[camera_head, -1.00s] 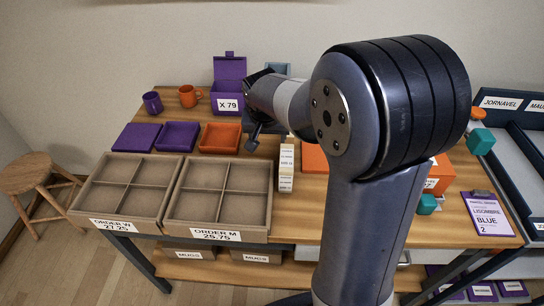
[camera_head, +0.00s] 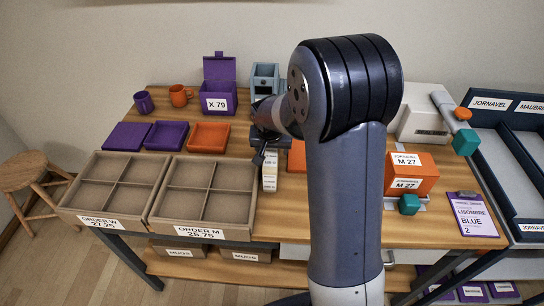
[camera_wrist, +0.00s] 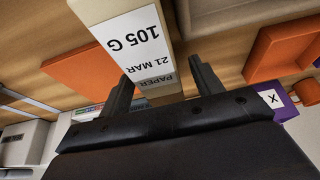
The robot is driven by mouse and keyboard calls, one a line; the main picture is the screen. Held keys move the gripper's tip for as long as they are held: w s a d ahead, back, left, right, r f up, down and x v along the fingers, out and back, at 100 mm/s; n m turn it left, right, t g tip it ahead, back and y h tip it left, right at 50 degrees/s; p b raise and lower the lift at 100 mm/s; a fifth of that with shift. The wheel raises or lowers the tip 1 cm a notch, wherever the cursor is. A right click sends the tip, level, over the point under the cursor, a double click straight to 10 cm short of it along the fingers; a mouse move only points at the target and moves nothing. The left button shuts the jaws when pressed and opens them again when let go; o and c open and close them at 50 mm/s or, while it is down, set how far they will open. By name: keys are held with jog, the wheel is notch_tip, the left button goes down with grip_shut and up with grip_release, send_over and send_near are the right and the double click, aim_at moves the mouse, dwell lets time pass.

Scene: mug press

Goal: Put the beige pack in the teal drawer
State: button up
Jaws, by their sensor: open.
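The beige pack (camera_head: 270,171) stands among the table's things just right of the cardboard trays, with pale labels on it. In the wrist view a beige pack (camera_wrist: 88,10) carries a white label reading PAPER, 21 MAR, 105 G, upside down. My gripper (camera_head: 263,152) is open at the far end of the pack in the head view. In the wrist view my gripper's two fingers (camera_wrist: 162,88) stand either side of the pack's end; I cannot tell whether they touch it. A small grey-teal drawer unit (camera_head: 264,70) stands at the back; my arm partly hides its lower part.
Two divided cardboard trays (camera_head: 203,195) lie to the left. Behind them are purple and orange trays (camera_head: 209,137), two mugs and a purple box (camera_head: 219,98). An orange box (camera_head: 411,172) and a white machine (camera_head: 424,120) stand right of my arm.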

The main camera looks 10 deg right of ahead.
jog(key=shift+x, duration=1.15)
jog(key=shift+c, duration=0.2)
grip_shut()
